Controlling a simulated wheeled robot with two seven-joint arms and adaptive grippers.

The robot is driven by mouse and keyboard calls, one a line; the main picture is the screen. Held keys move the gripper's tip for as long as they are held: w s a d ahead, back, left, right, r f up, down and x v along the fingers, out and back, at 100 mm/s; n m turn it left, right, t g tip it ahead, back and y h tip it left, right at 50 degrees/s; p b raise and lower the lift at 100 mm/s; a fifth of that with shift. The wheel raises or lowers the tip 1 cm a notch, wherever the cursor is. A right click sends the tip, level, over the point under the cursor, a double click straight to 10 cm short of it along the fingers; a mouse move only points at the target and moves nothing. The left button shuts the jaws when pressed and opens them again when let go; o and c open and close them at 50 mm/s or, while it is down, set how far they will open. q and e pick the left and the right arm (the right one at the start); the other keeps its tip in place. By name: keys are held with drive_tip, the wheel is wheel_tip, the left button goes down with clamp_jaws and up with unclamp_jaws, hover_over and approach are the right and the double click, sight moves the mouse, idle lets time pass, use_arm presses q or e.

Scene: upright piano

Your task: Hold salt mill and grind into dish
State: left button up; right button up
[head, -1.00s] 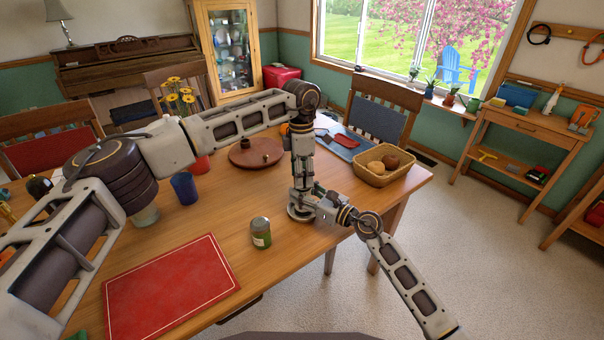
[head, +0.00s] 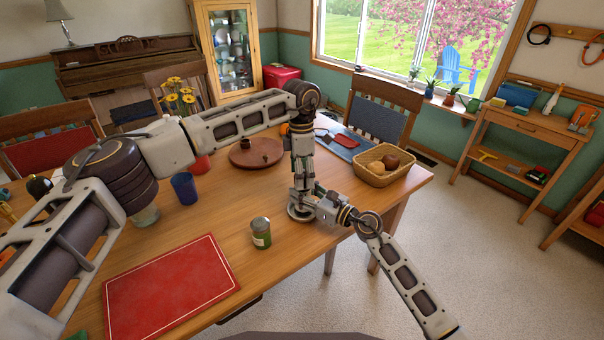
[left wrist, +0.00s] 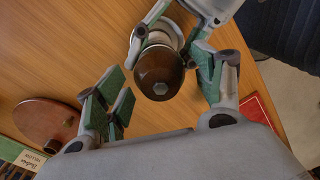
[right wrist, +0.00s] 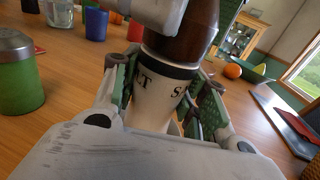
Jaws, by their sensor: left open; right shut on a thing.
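The salt mill stands with its dark wooden top (right wrist: 183,30) above a pale body (right wrist: 155,98) lettered in black. My right gripper (head: 321,207) is shut on its body, with green pads on both sides in the right wrist view (right wrist: 164,92). In the left wrist view I look down on the mill's brown domed top (left wrist: 160,68) and its small knob. My left gripper (left wrist: 163,75) is open, its fingers apart on either side of that top. In the head view my arms hide most of the mill.
A green shaker (head: 261,234) and a red mat (head: 170,288) lie near the front. A round brown board (head: 240,158), blue cup (head: 184,188) and bread basket (head: 382,176) stand farther back. Bare tabletop surrounds the shaker.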

use_arm(q)
drive_tip(key=shift+r, duration=0.1)
wheel_tip(320, 180, up, 12)
drive_tip(key=shift+w, duration=0.2)
idle(0.5)
use_arm(e)
drive_tip(key=o, duration=1.3)
use_arm(q)
drive_tip(key=shift+a, duration=0.1)
use_arm(e)
drive_tip(key=shift+s+d, duration=0.1)
drive_tip(key=shift+d, duration=0.05)
drive_tip(key=shift+v, duration=5.85)
drive_tip(key=shift+r, duration=0.1)
use_arm(q)
wheel_tip(320, 180, up, 9)
drive_tip(key=p, duration=0.9)
use_arm(e)
wheel_tip(320, 180, up, 9)
drive_tip(key=shift+f, duration=0.1)
